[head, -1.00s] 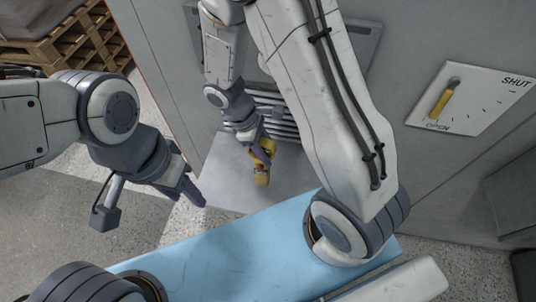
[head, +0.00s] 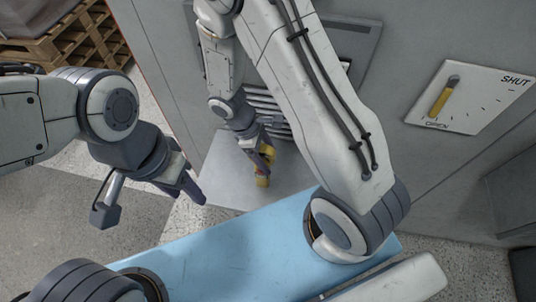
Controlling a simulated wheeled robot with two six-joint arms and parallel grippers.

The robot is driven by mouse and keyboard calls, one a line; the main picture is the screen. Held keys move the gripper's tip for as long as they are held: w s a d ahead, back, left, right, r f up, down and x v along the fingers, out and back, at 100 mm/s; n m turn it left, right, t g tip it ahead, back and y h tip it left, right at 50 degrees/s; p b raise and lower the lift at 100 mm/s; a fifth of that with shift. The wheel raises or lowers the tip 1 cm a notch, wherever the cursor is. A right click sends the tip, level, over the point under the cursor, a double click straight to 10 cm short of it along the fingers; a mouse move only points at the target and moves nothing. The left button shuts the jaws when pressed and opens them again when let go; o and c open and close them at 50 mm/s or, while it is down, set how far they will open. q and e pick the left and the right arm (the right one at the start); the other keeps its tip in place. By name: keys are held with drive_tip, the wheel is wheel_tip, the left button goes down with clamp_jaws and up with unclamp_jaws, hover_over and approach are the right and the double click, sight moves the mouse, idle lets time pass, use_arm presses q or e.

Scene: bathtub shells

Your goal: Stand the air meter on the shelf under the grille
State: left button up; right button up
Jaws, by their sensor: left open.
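The yellow air meter (head: 262,181) is upright on or just above the grey shelf (head: 222,172), under the slatted grille (head: 262,101). Its upper part is hidden behind my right gripper (head: 267,158), whose fingers are at the meter; I cannot tell whether they grip it or stand apart from it. My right arm covers part of the grille. My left gripper (head: 188,187) is open and empty, left of the shelf, away from the meter.
A white plate with a yellow lever (head: 439,101) and OPEN and SHUT marks is on the grey wall at right. Wooden pallets (head: 80,38) stand at the far left. The shelf's left part is clear.

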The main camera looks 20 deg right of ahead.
drive_tip(key=shift+r, duration=0.1)
drive_tip(key=shift+r, duration=0.25)
drive_tip(key=b+v, duration=0.1)
drive_tip(key=v, duration=1)
drive_tip(key=shift+w+a+r+b, duration=0.1)
drive_tip(key=shift+a+b, duration=0.1)
drive_tip(key=shift+b, duration=0.1)
drive_tip(key=s+a+r+m+t+y, duration=0.1)
drive_tip(key=s+a+r+m+y, duration=0.1)
drive_tip(key=s, duration=0.5)
drive_tip(key=s+a+r+m+t+y, duration=0.1)
drive_tip(key=s+a+r+m+y, duration=0.1)
drive_tip(key=s+a+r, duration=0.2)
drive_tip(key=s+r, duration=0.2)
drive_tip(key=s, duration=0.2)
drive_tip(key=shift+a+y, duration=0.3)
drive_tip(key=shift+a, duration=0.1)
wheel_tip(320, 180, down, 3)
drive_tip(key=b, duration=0.3)
